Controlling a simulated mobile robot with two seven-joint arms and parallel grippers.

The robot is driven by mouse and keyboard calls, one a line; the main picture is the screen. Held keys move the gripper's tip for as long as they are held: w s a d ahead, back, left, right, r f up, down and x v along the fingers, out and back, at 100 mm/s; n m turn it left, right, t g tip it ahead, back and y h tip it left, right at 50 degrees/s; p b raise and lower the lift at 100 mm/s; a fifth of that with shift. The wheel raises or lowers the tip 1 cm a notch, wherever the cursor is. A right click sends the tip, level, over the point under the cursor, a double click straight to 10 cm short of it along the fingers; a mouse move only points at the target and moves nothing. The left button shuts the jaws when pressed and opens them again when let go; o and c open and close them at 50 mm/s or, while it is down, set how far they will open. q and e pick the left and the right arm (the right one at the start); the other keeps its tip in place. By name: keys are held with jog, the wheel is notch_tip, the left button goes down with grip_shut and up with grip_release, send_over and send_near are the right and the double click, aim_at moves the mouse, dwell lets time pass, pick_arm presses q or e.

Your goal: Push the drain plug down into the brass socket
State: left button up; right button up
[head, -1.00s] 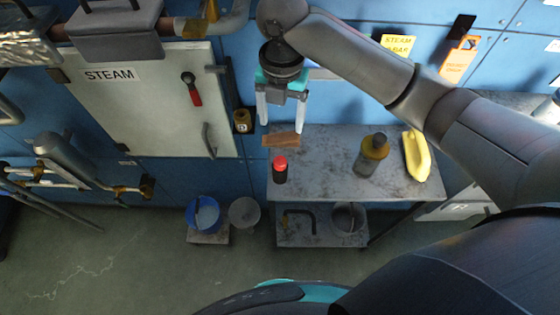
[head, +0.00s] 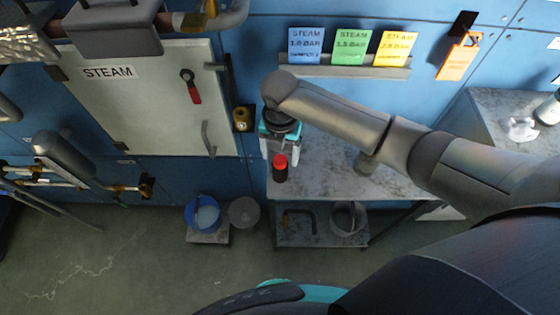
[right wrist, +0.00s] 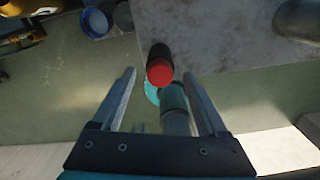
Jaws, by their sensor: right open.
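A brass fitting with a dark centre (head: 243,118) sits on the wall just right of the STEAM cabinet; I cannot tell whether a plug is in it. My right gripper (head: 279,155) points down over the table's left front part, to the right of and below the fitting. In the right wrist view its two fingers (right wrist: 160,78) are spread apart with nothing held. A dark cylinder with a red top (head: 280,168) stands at the table's front edge and shows near the fingertips in the wrist view (right wrist: 160,71). Whether it is the drain plug is not clear. My left gripper is out of view.
My right arm covers much of the grey table (head: 320,185). A bottle (head: 366,163) is partly hidden behind it. The STEAM cabinet (head: 150,105) is at left. A blue bucket (head: 203,212) stands low at left of the table. Coloured cards (head: 352,47) stand on a wall ledge.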

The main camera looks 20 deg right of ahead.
jog(key=shift+f, duration=0.4)
jog(key=shift+c, duration=0.2)
grip_shut()
